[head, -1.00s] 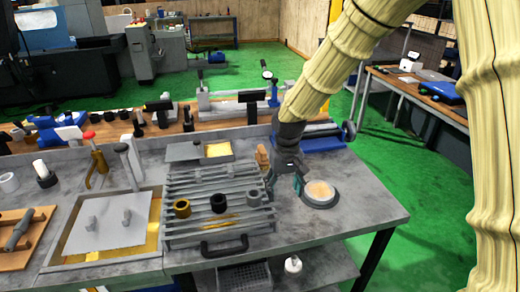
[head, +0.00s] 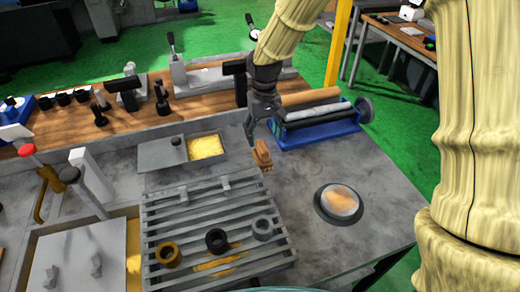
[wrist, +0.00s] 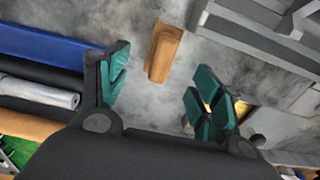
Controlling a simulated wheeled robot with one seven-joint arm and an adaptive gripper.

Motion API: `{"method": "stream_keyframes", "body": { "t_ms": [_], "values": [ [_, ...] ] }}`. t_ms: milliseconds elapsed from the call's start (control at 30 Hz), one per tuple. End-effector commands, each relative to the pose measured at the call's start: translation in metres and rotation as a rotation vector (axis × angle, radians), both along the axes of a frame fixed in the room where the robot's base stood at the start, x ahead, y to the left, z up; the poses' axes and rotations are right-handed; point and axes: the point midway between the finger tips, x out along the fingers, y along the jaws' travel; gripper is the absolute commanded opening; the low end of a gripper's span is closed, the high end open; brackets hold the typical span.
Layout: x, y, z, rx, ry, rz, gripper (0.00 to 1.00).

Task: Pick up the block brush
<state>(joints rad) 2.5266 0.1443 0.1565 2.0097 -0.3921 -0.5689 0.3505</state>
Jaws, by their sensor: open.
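The block brush (head: 262,155) is a small brown wooden block standing on the grey worktop, between the slatted rack and the blue roll holder. In the wrist view the brush (wrist: 163,52) lies ahead of my gripper (wrist: 158,100), between the lines of its two fingers and apart from them. My gripper (head: 261,133) is open and empty, with teal pads on its fingers. In the head view it hangs just behind and above the brush. The brush's bristles are barely seen.
The slatted rack (head: 190,207) with several rings is in front left. The blue roll holder (head: 318,133) stands close on the right. A round dish (head: 339,203) sits front right. A grey tray with yellow contents (head: 163,154) is left. Worktop between brush and dish is clear.

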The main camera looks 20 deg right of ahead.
Motion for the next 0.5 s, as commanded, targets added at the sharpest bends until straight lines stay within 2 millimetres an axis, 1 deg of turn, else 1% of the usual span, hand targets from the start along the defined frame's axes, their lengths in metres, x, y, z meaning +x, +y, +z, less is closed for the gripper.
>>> {"method": "stream_keyframes", "body": {
  "t_ms": [100, 233, 400, 500],
  "values": [
    [-0.001, 0.000, -0.015, -0.001, 0.003, 0.002, 0.65],
    [0.000, 0.000, -0.030, 0.000, 0.003, 0.001, 0.65],
    [0.000, 0.001, -0.041, 0.000, 0.000, 0.002, 0.65],
    [0.001, 0.001, -0.044, 0.000, 0.000, 0.003, 0.65]
  ]
}}
